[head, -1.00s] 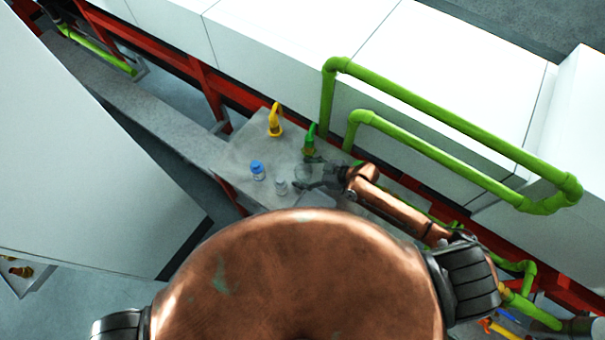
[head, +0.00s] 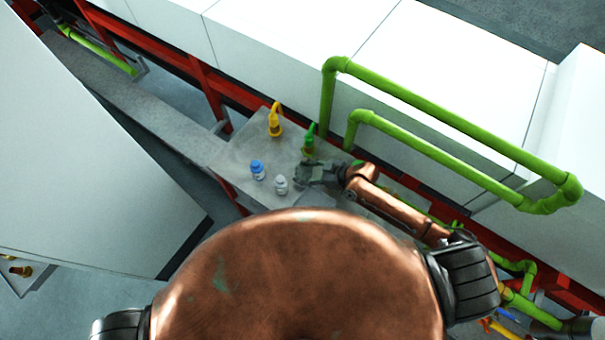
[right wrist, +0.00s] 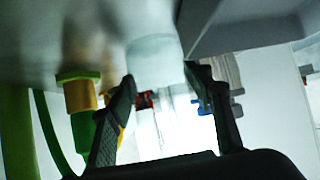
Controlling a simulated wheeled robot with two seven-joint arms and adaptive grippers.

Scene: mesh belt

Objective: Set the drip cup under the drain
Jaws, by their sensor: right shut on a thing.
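My right gripper (head: 308,173) is over the grey worktop (head: 236,155), just below the green bent fitting (head: 309,142). In the right wrist view a pale, clear cup-like thing (right wrist: 155,62) stands between the two fingers (right wrist: 160,85), which are shut on it; I take it to be the drip cup. In the head view the gripper hides most of it. A yellow bent fitting (head: 275,122) stands further left. I cannot tell which fitting is the drain. My left gripper is not in view.
A blue-capped bottle (head: 257,170) and a white-capped bottle (head: 281,185) stand left of my right gripper. Green rails (head: 450,135) and white housings (head: 270,45) run behind and to the right. Bare worktop lies between the bottles and the yellow fitting.

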